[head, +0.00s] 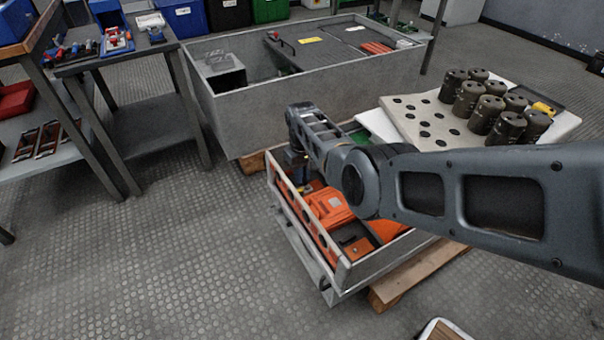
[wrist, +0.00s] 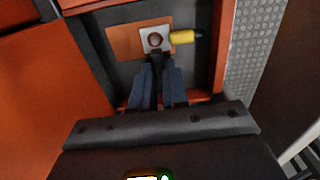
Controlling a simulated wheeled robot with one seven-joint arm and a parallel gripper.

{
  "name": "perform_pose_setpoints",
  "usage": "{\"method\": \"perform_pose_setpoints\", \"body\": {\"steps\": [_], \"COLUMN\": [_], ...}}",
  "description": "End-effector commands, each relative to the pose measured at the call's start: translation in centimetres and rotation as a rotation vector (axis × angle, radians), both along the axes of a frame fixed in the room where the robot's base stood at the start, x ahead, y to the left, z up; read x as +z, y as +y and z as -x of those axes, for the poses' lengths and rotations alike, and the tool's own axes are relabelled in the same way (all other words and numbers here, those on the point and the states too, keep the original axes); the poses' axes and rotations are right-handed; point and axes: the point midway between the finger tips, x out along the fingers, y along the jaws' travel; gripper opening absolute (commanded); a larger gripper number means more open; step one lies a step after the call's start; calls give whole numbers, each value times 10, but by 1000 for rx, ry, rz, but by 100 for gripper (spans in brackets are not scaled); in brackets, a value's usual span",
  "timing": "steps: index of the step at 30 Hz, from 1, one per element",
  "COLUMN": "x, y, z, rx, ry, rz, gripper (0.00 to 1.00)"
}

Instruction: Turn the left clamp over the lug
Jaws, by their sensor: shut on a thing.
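In the wrist view a pale square lug plate with a round stud (wrist: 155,39) lies on a copper-coloured pad (wrist: 124,42). A yellow sleeve (wrist: 183,37) with a dark end runs right from it. My gripper (wrist: 158,66) points at the plate from below, its blue-grey fingers closed on a narrow dark bar, apparently the left clamp (wrist: 157,68). The bar's upper end reaches the plate's lower edge. How far it overlaps the lug I cannot tell. In the head view my gripper (head: 297,166) reaches down inside the crate's left side, its fingertips hidden.
The open grey crate (head: 347,276) holds orange units (head: 329,206); its walls and an orange wall (wrist: 221,45) stand close around my gripper. A large grey bin (head: 228,118) stands behind. Dark cylinders (head: 505,131) stand on a white perforated board (head: 424,122) at right. Floor at left is clear.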

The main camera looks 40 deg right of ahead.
Motion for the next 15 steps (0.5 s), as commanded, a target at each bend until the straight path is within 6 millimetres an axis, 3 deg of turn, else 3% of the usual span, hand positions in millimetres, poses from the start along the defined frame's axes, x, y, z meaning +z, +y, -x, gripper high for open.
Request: {"method": "perform_pose_setpoints", "body": {"steps": [15], "x": [0], "y": [0], "z": [0], "rx": [-42], "ry": [0], "rz": [0], "gripper": [0]}}
